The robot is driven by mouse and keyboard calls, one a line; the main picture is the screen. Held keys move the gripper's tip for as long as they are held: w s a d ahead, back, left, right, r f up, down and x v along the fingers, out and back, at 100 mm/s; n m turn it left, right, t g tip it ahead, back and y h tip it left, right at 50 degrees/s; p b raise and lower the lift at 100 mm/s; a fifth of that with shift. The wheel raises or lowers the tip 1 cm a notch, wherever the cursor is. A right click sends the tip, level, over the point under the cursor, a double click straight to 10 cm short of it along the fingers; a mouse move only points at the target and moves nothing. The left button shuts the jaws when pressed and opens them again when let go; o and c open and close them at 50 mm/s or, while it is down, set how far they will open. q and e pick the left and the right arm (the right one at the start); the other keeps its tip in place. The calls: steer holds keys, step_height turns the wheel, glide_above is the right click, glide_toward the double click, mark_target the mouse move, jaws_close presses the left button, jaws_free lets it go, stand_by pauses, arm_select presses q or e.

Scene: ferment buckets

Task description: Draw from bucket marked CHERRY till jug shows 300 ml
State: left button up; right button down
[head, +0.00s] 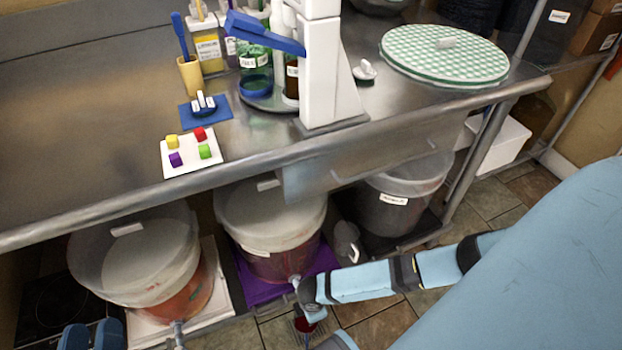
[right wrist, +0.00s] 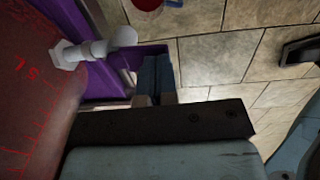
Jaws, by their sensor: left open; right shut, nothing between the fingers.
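The middle bucket (head: 270,225) holds dark red liquid and sits on a purple mat under the counter; its label is too small to read. Its white spigot (head: 295,281) points forward, and also shows in the right wrist view (right wrist: 85,52) beside a bucket wall with red scale marks. A container with red liquid (head: 304,324), perhaps the jug, is low near the spigot; its rim shows at the top of the wrist view (right wrist: 148,4). Its level cannot be read. My right gripper (right wrist: 156,75) is shut and empty, close beside the spigot handle. My left gripper (head: 91,336) is open at the bottom left.
A left bucket (head: 140,255) with orange-red liquid stands on a white mat. A dark bucket (head: 390,205) stands at the right. The counter edge (head: 200,182) overhangs them. A green checked lid (head: 445,55) and a tile with coloured cubes (head: 191,152) lie on top.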

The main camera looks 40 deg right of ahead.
arm_select(q)
steer(key=shift+f, duration=0.15)
arm_select(e)
steer(key=r+p, duration=0.1)
steer(key=p, duration=0.1)
steer(key=r+p, duration=0.3)
steer(key=r, duration=0.1)
steer(key=shift+w+d+p, duration=0.1)
steer(key=shift+w+p, duration=0.15)
steer(key=shift+p, duration=0.15)
arm_select(q)
steer(key=s+a+f+g+y+p, duration=0.2)
steer(key=a+f+g+y, duration=0.2)
steer(key=f, duration=0.8)
steer(key=shift+a+g+y, duration=0.4)
steer(key=shift+a+g, duration=0.5)
steer(key=shift+a, duration=0.05)
arm_select(e)
step_height(320, 180, up, 9)
steer(key=w, duration=0.1)
steer(key=shift+w+d, duration=0.15)
arm_select(q)
steer(key=shift+s, duration=0.1)
arm_select(e)
steer(key=shift+f, duration=0.15)
